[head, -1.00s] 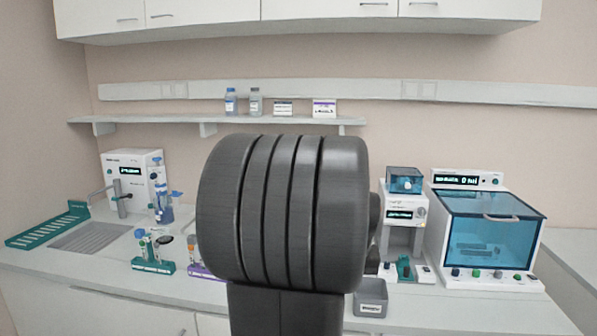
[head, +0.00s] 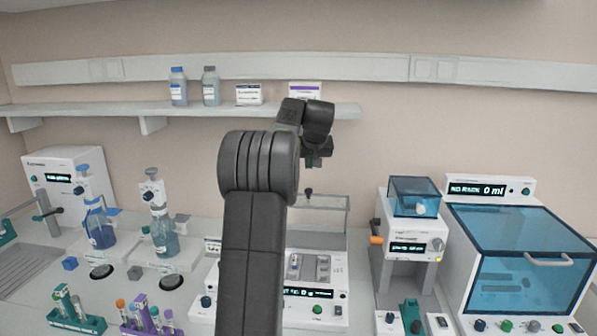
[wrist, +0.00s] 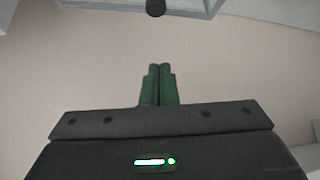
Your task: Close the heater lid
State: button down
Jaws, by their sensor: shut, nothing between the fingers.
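The heater (head: 315,313) is a white device in the middle of the bench, partly hidden behind my arm. Its display is lit, and a grey block with small tubes (head: 308,267) is uncovered on top. Its clear, grey-framed lid (head: 325,216) stands raised at the back, with a dark knob (head: 308,191) near its upper edge. My gripper (head: 312,160) is above the lid, apart from it. In the wrist view its green fingers (wrist: 158,85) are together and empty. The lid's frame and dark knob (wrist: 155,8) show at the top edge there.
A white device with a blue cover (head: 414,196) stands right of the heater, and a blue-windowed cabinet (head: 525,255) farther right. Bottles on stands (head: 162,235) and tube racks (head: 148,318) are at left. A shelf (head: 200,112) with bottles and boxes runs behind my gripper.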

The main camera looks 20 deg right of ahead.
jog(key=f+p, duration=0.1)
jog(key=f, duration=0.1)
jog(key=w+f+p, duration=0.1)
jog(key=f, duration=0.1)
jog(key=w+f+p, duration=0.1)
jog(key=f, duration=0.2)
jog(key=shift+w+d+f, duration=0.1)
jog(key=shift+d, duration=0.05)
jog(key=shift+s+f+p, duration=0.15)
jog(key=shift+s+p, duration=0.2)
jog(key=shift+s, duration=0.05)
jog(key=shift+b, duration=0.35)
